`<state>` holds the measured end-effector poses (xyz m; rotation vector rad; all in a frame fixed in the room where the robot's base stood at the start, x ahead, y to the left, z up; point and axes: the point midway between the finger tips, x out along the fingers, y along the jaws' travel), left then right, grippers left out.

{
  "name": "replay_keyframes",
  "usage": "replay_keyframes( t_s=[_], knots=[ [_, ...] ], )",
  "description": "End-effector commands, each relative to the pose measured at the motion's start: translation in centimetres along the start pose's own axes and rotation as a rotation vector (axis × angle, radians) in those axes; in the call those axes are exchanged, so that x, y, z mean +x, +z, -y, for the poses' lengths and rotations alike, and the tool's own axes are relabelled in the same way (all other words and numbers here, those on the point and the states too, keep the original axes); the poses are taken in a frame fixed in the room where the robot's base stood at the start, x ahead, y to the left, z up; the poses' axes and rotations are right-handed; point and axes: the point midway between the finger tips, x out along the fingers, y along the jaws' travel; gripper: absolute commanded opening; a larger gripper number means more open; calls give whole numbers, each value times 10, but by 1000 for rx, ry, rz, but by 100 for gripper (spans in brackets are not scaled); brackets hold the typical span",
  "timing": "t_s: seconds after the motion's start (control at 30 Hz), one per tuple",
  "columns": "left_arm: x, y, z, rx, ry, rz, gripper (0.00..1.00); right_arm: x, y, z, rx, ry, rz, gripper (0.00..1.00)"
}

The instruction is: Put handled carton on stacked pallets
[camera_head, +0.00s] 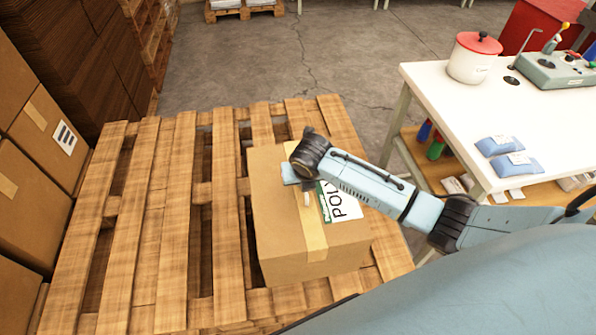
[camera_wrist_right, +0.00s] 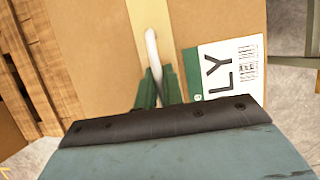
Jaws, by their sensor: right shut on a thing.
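The handled carton (camera_head: 285,240) is a brown box with a tape strip down its top and a white-and-green label. It sits at the right side of the wooden stacked pallets (camera_head: 145,240) in the head view; I cannot tell whether its underside touches the slats. In the right wrist view the carton (camera_wrist_right: 90,50) fills most of the picture, with a white handle (camera_wrist_right: 151,50) standing up from the tape. My right gripper (camera_wrist_right: 158,88) is shut on this handle, its green fingers on either side. In the head view my right arm hides part of the carton top. My left gripper is not in view.
Stacked brown cartons (camera_head: 25,210) stand along the left edge. A white table (camera_head: 450,100) at the right holds a red-lidded pot (camera_head: 473,60), blue packets (camera_head: 515,160) and a control box (camera_head: 555,70). The pallet slats left of the carton are bare.

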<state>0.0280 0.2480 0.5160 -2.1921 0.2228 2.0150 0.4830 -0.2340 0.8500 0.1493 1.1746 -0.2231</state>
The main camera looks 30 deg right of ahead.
Motion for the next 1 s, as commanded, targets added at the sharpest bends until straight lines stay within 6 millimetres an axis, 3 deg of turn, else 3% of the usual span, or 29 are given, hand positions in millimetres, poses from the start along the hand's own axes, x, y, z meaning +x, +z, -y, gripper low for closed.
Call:
replay_keyframes(
  t_s=[0.27,0.53,0.77,0.8,0.9,1.0],
  knots=[
    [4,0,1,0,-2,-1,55,16,-3,-1,2,4,9,0],
    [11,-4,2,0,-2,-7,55,44,-16,-1,2,4,7,0],
    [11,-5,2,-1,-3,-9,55,46,-16,-1,1,4,11,0],
    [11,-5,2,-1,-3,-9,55,48,-19,0,0,1,2,11],
    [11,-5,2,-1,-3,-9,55,48,-19,0,0,0,2,24],
    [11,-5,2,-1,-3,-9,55,48,-19,0,0,0,2,30]
  ],
)
